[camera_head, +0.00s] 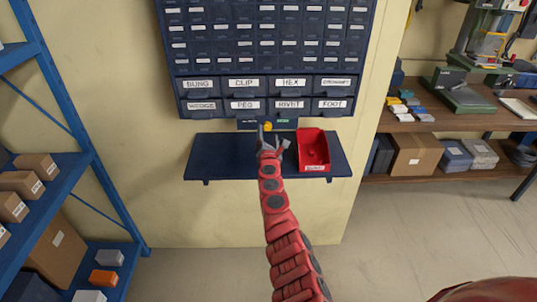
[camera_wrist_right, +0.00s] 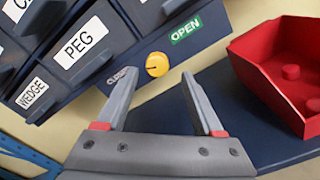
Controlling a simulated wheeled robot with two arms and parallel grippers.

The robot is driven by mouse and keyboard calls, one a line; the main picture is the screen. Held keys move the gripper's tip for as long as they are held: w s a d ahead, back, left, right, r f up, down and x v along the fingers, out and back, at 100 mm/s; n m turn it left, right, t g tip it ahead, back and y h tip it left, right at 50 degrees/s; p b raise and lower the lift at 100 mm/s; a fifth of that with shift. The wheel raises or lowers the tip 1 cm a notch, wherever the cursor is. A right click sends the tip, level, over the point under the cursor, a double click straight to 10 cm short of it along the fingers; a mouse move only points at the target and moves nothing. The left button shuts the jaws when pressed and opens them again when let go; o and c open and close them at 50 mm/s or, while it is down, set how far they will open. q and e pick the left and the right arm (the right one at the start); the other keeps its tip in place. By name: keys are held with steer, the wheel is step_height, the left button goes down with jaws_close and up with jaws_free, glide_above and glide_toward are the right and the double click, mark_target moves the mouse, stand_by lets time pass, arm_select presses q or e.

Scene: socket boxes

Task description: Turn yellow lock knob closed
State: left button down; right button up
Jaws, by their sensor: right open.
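The yellow lock knob (camera_head: 267,126) is a small round knob on the dark panel strip under the drawer cabinet. In the right wrist view the knob (camera_wrist_right: 157,64) sits between a green OPEN label (camera_wrist_right: 186,30) at its right and a CLOSED label (camera_wrist_right: 121,76) at its left, partly hidden by a finger. A faint line marks the knob's face; I cannot tell clearly which way it points. My right gripper (camera_head: 272,137) is open and empty, its fingertips (camera_wrist_right: 160,74) to either side of the knob, with no clear contact. My left gripper is not in view.
A dark blue shelf (camera_head: 232,155) juts out below the panel, with a red bin (camera_head: 313,150) just right of my right gripper. Labelled drawers, including PEG (camera_head: 244,105), hang close above. A blue rack (camera_head: 100,185) stands at left, a workbench (camera_head: 430,124) at right.

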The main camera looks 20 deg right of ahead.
steer(key=p+v, duration=0.4)
steer(key=v, duration=1.1)
steer(key=shift+r, duration=0.25)
steer(key=shift+s+a, duration=0.1)
steer(key=shift+s, duration=0.05)
